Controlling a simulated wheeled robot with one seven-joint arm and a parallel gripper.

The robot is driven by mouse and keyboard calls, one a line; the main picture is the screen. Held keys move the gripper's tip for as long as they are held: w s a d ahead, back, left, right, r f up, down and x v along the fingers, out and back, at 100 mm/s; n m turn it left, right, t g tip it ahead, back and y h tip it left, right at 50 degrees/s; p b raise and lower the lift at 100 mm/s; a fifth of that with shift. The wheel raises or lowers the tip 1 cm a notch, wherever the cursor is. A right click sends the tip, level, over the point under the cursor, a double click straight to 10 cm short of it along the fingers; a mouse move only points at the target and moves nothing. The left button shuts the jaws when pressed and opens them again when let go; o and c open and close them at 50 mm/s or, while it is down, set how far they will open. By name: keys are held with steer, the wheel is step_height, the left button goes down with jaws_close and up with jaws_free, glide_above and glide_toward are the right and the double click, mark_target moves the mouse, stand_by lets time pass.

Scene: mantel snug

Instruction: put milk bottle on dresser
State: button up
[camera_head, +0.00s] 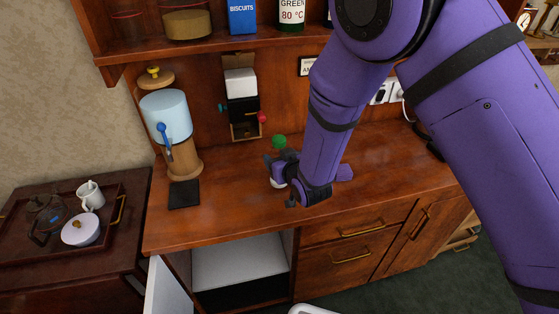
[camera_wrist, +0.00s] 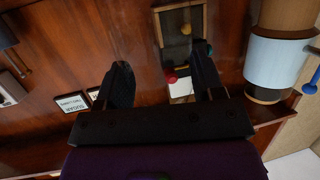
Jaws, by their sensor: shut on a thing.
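The milk bottle (camera_head: 279,141) shows in the head view as a green cap above my gripper and a small white part below it; the rest is hidden. My gripper (camera_head: 280,167) is shut on the bottle, over the top of the wooden dresser (camera_head: 225,200). I cannot tell whether the bottle's base touches the top. In the wrist view, the two dark fingers of my gripper (camera_wrist: 163,82) stand apart, and the bottle cannot be made out between them.
On the dresser stands a blue-tanked dispenser (camera_head: 166,117), with a dark mat (camera_head: 184,194) in front. A wall dispenser (camera_head: 243,106) hangs behind my gripper. A white door (camera_head: 168,289) stands open below. Left is a tray (camera_head: 108,222) with crockery. The dresser front is clear.

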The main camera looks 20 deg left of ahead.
steer(key=shift+f, duration=0.45)
steer(key=o, duration=1.2)
steer(key=shift+f, duration=0.15)
steer(key=v, duration=1.2)
steer(key=shift+s, duration=0.1)
